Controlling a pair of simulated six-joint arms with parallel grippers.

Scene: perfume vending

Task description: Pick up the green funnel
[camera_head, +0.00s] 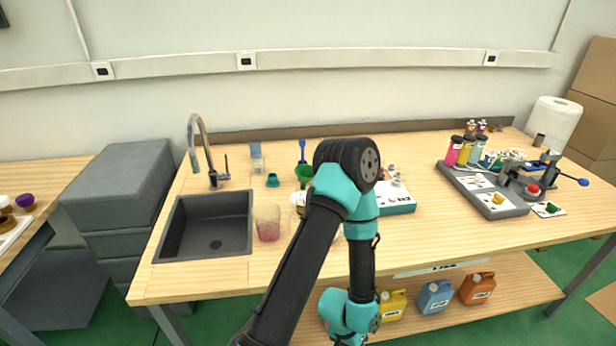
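A green object (303,172), which looks like the green funnel, stands on the wooden table just left of my dark and teal arm. The arm hides part of it, so its full shape is not clear. A small teal cup-like item (272,181) sits to its left. The arm rises from the bottom middle and bends in front of the table's centre. Neither of my grippers can be made out in this view.
A dark sink (207,226) with a tall faucet (196,150) is at the left. A clear beaker with pink liquid (268,224) stands beside it. A grey tray (470,196) holds colourful bottles at the right. The table between the arm and that tray is partly clear.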

